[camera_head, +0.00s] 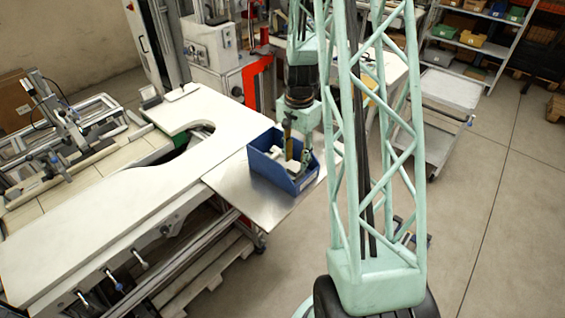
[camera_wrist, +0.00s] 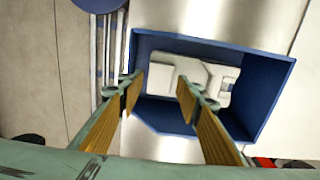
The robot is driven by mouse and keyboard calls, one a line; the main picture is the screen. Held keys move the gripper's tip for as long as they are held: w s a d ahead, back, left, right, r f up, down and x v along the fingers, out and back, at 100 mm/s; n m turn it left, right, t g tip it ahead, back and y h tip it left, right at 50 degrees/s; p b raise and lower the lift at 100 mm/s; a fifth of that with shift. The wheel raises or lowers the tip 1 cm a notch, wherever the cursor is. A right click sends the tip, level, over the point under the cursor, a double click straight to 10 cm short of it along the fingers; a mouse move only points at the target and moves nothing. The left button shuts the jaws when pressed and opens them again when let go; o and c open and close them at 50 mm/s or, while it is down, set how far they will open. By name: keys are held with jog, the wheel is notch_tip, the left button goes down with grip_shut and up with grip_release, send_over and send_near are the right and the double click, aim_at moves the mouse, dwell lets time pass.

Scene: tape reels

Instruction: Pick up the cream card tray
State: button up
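A blue open bin (camera_wrist: 262,95) stands on a bare metal plate, and cream pieces lie inside it. One cream piece, which looks like the card tray (camera_wrist: 160,77), shows between and beyond my fingertips in the wrist view. Paler pieces (camera_wrist: 220,78) lie to its right, and I cannot tell where one ends and another begins. My gripper (camera_wrist: 160,84) is open, with its orange-padded fingers on either side of the cream piece and nothing visibly gripped. In the head view my gripper (camera_head: 296,152) reaches down into the blue bin (camera_head: 272,172), partly hiding the contents.
The bin walls rise around my fingers. The metal plate (camera_head: 235,192) adjoins a long white worktop (camera_head: 110,215) on the left. A grey cart (camera_head: 447,100) and shelves with bins (camera_head: 470,40) stand behind on the right. The floor at right is mostly clear.

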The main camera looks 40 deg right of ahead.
aim_at(296, 166)
jog(key=shift+f, duration=1.75)
jog(key=c, duration=0.7)
jog(key=shift+o, duration=0.2)
jog(key=shift+r, duration=0.15)
notch_tip(296, 166, up, 10)
jog(key=shift+f, duration=0.2)
